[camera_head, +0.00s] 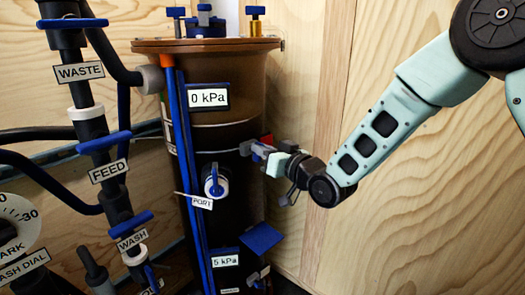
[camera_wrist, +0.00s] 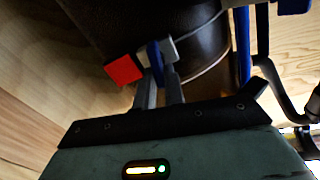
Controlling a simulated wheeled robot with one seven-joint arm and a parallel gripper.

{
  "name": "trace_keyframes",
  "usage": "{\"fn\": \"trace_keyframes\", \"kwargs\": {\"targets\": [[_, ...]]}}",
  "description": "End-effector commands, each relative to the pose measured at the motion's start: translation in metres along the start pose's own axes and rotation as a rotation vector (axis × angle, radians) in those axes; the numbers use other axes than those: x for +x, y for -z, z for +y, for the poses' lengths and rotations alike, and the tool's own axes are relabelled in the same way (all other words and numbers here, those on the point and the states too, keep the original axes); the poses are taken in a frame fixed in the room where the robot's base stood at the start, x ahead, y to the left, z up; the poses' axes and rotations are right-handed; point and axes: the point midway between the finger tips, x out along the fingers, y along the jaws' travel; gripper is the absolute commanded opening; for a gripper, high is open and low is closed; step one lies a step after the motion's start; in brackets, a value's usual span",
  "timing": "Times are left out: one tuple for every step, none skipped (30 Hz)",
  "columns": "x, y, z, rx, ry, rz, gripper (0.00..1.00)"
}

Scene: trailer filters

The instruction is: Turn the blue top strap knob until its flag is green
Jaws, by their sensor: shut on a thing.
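The blue strap knob (camera_head: 262,150) is on the right side of the dark filter vessel, at mid-height. It also shows in the wrist view (camera_wrist: 155,57), beside a pale grey block. Its flag (camera_head: 267,139) is red; the flag is plain as a red square in the wrist view (camera_wrist: 124,69). My gripper (camera_head: 268,156) reaches in from the right. Its two fingers (camera_wrist: 160,80) are shut on the blue knob, which stands between their tips. The fingers partly cover the knob in the head view.
The vessel (camera_head: 228,125) carries a 0 kPa label (camera_head: 208,97) and a blue-handled port (camera_head: 215,182). A blue plate (camera_head: 262,238) juts out below my gripper. Pipes with blue handles (camera_head: 104,142) stand at left. A wooden wall (camera_head: 420,220) is close behind my arm.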

Motion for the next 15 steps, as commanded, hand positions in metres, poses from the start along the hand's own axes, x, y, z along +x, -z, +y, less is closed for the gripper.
{"fn": "trace_keyframes", "kwargs": {"targets": [[-0.0002, -0.0002, 0.0008, 0.026, -0.001, -0.001, 0.00], [-0.0002, -0.0002, 0.0011, 0.042, -0.001, -0.001, 0.00], [-0.0002, -0.0001, 0.0016, 0.059, -0.001, -0.001, 0.00], [-0.0002, -0.0001, 0.0017, 0.073, -0.001, -0.001, 0.00], [-0.0002, 0.0000, 0.0017, 0.085, -0.001, -0.001, 0.00], [-0.0002, 0.0000, 0.0017, 0.098, -0.001, -0.001, 0.00], [-0.0001, 0.0000, 0.0017, 0.108, -0.001, -0.001, 0.00], [-0.0001, 0.0000, 0.0018, 0.116, -0.001, -0.001, 0.00], [-0.0001, 0.0000, 0.0019, 0.125, -0.001, -0.001, 0.00], [-0.0001, 0.0000, 0.0020, 0.130, -0.001, 0.000, 0.00], [-0.0001, -0.0001, 0.0021, 0.135, -0.001, 0.000, 0.00], [-0.0001, 0.0000, 0.0021, 0.140, -0.001, 0.000, 0.00], [-0.0001, 0.0000, 0.0021, 0.143, -0.001, 0.000, 0.00], [-0.0001, 0.0000, 0.0022, 0.145, -0.001, 0.000, 0.00], [-0.0001, -0.0001, 0.0022, 0.147, -0.001, 0.000, 0.00]]}}
